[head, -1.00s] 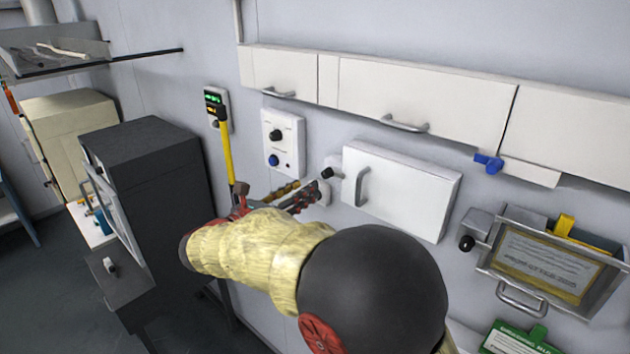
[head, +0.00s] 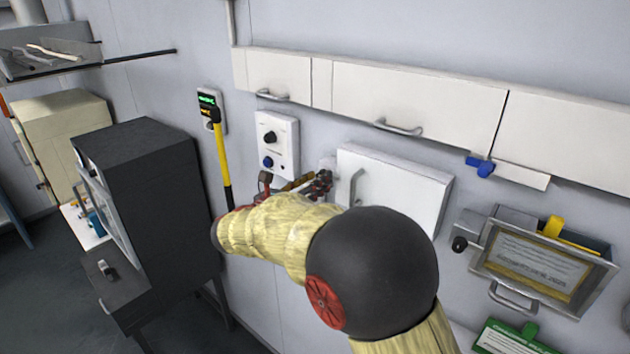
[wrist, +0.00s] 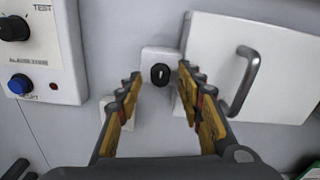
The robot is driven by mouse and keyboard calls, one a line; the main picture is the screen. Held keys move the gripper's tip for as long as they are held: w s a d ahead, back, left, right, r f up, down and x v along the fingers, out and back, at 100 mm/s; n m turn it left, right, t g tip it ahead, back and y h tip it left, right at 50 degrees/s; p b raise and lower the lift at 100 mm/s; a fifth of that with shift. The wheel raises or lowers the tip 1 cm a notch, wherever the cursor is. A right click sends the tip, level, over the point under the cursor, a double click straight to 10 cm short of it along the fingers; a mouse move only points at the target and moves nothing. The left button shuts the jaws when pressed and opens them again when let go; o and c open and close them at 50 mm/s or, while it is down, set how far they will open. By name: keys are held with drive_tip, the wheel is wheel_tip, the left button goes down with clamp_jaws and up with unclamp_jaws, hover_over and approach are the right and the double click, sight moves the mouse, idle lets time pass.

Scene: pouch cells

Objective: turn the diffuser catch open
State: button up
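The catch (wrist: 160,74) is a black round knob with a pale mark, on a small white block (wrist: 158,54) beside a white hinged panel (wrist: 225,100). The mark stands near upright. In the wrist view my gripper (wrist: 160,80) is open, with one finger on each side of the knob and visible gaps between. I cannot tell how far the fingertips are from the wall. In the head view my gripper (head: 320,183) is at the left edge of the panel (head: 400,190) and hides the knob.
A control box (head: 278,145) with a black dial and blue button is on the wall to the left. Cabinets (head: 415,105) run above. A tilted tray (head: 545,262) with a handle and another black knob (head: 459,244) are to the right. A dark cabinet (head: 150,190) stands left.

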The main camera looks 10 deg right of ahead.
drive_tip(key=shift+c, duration=1.2)
clamp_jaws()
drive_tip(key=shift+f+m+b, duration=0.1)
drive_tip(key=shift+m+b, duration=0.2)
drive_tip(key=shift+b, duration=0.3)
drive_tip(key=m+b, duration=1.7)
drive_tip(key=b, duration=0.5)
drive_tip(key=shift+w, duration=0.1)
drive_tip(key=shift+m+b, duration=0.3)
drive_tip(key=shift+b, duration=0.05)
drive_tip(key=shift+o, duration=1.6)
unclamp_jaws()
